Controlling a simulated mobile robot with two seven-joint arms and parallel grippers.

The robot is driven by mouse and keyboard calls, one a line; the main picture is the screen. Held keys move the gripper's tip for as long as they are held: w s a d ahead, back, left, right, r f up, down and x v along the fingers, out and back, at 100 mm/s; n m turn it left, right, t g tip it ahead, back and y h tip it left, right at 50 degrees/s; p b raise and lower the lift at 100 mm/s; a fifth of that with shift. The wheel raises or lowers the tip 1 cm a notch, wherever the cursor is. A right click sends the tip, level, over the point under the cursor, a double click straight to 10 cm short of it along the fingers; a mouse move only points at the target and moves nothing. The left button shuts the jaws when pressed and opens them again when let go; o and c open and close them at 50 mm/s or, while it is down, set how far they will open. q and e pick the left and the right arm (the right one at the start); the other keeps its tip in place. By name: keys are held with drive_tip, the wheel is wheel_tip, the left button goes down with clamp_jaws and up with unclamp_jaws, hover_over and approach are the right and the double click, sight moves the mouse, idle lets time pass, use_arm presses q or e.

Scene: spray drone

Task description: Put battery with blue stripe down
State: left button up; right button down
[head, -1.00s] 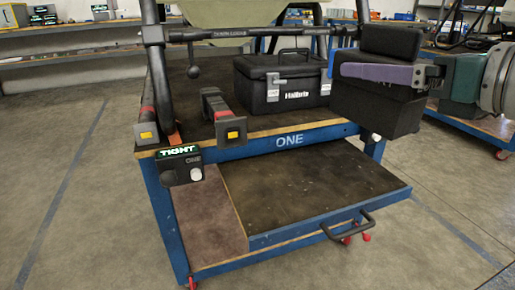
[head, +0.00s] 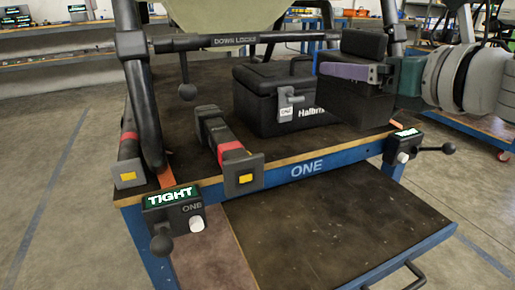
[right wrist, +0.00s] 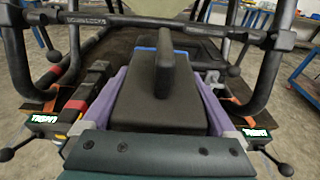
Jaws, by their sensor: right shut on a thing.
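The battery (head: 352,101) is a black block with a raised handle (right wrist: 166,62) on top. A bit of blue shows at its far edge in the right wrist view (right wrist: 145,48). My right gripper (head: 345,71), with purple fingers, is shut on the battery, one finger along each side in the right wrist view (right wrist: 163,88). In the head view the battery is level, over the front right part of the cart top (head: 206,176). I cannot tell whether its underside touches the top. My left gripper is not in view.
A black toolbox (head: 268,104) stands just left of the battery. A grey and black bar with a red band (head: 228,150) lies left of it. The drone's black legs (head: 138,90) and crossbar (head: 235,41) rise above the cart. Clamp boxes (head: 172,198) sit at both front corners.

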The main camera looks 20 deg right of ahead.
wheel_tip(320, 180, down, 20)
drive_tip(key=b, duration=1.4)
drive_tip(key=shift+s+f, duration=0.1)
drive_tip(key=shift+c, duration=0.3)
unclamp_jaws()
drive_tip(key=shift+f, duration=0.2)
drive_tip(key=shift+o, duration=0.3)
